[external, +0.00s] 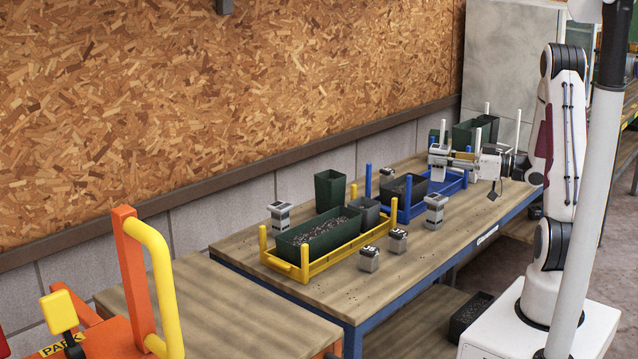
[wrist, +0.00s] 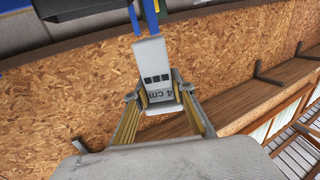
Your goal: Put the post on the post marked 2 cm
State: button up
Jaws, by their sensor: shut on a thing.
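My gripper (external: 448,160) is shut on a pale grey post (wrist: 152,62) with dark square marks. The lettering "4 cm" shows on this post between the fingers (wrist: 156,98) in the wrist view. The held post (external: 437,161) is above the far part of the bench, by the blue tray. Similar grey posts stand on the bench: one right of the yellow tray (external: 434,212), one left of it (external: 280,215), and one farther back (external: 386,173). Their markings are too small to read, so I cannot tell which is marked 2 cm.
The yellow tray (external: 298,272) holds a dark green planter of soil. The blue tray (external: 455,184) has upright corner pegs and a dark container of soil. Two small grey blocks (external: 369,259) (external: 398,240) stand near the front. The bench (external: 330,293) is clear at its front left.

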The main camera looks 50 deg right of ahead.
aim_at(438, 174)
jog(key=shift+f, duration=0.3)
jog(key=shift+f, duration=0.15)
jog(key=shift+f, duration=1.95)
jog(key=shift+f, duration=0.1)
jog(key=o, duration=1.1)
jog(key=shift+v, duration=6)
